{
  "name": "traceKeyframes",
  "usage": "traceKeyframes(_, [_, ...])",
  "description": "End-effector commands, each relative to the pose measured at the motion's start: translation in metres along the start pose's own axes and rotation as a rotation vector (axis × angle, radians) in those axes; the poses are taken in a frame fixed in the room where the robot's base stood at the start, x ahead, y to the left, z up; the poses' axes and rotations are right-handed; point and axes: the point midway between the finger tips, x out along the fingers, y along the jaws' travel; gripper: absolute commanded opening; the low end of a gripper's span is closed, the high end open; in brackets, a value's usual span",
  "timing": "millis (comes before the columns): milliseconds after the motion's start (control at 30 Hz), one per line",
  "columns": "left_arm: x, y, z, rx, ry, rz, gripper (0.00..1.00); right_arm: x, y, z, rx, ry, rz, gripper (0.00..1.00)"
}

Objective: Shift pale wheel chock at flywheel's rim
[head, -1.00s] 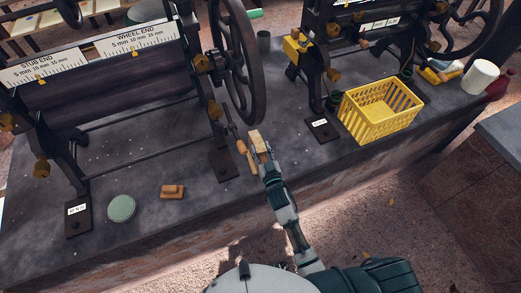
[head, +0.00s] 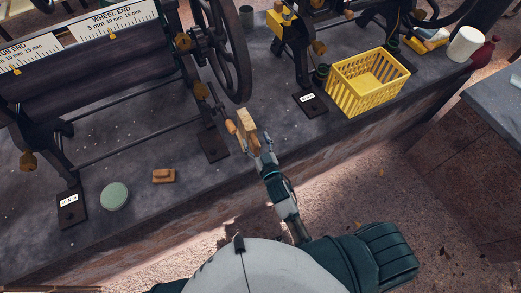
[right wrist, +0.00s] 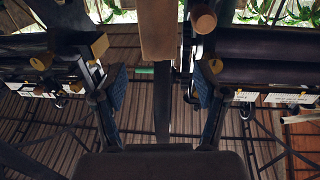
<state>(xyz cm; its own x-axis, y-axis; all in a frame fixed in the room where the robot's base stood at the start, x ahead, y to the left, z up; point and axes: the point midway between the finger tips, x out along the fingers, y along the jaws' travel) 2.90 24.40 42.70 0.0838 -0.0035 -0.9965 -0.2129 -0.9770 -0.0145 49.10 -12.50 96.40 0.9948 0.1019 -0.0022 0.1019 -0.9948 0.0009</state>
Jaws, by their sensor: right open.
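The pale wheel chock (head: 246,122) is a light wooden block near the lower front of the flywheel's rim (head: 241,92). I cannot tell whether it touches the rim. My right gripper (head: 263,144) is open just in front and to the right of the chock, with its fingers spread and nothing clearly held. In the right wrist view the chock (right wrist: 158,30) shows at the top centre, between and beyond the two open fingers (right wrist: 161,88). My left gripper is not in view.
An orange wooden handle (head: 243,145) lies close beside the chock and gripper. A yellow basket (head: 368,82) stands to the right. A tan block (head: 163,176) and a green round lid (head: 114,196) lie at the left. The bench's front edge runs below the gripper.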

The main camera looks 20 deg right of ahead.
Motion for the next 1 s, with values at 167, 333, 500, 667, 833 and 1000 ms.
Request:
traceKeyframes(167, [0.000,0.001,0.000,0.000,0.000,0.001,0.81,-0.035,0.000,0.001,0.001,-0.002,0.000,0.72])
traceKeyframes(333, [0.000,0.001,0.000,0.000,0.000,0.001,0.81,-0.052,0.000,0.001,0.001,0.000,0.000,0.72])
traceKeyframes(500, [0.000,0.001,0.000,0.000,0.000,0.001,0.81,-0.056,0.000,0.000,0.000,0.001,0.000,0.72])
traceKeyframes(667, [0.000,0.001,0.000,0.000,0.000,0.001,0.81,-0.055,0.000,0.000,0.000,0.001,0.000,0.72])
traceKeyframes(833, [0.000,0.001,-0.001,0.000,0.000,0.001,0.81,-0.055,0.000,0.001,0.000,0.000,0.000,0.72])
traceKeyframes(1000, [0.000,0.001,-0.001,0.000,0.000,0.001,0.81,-0.055,0.000,0.002,0.000,-0.002,-0.001,0.72])
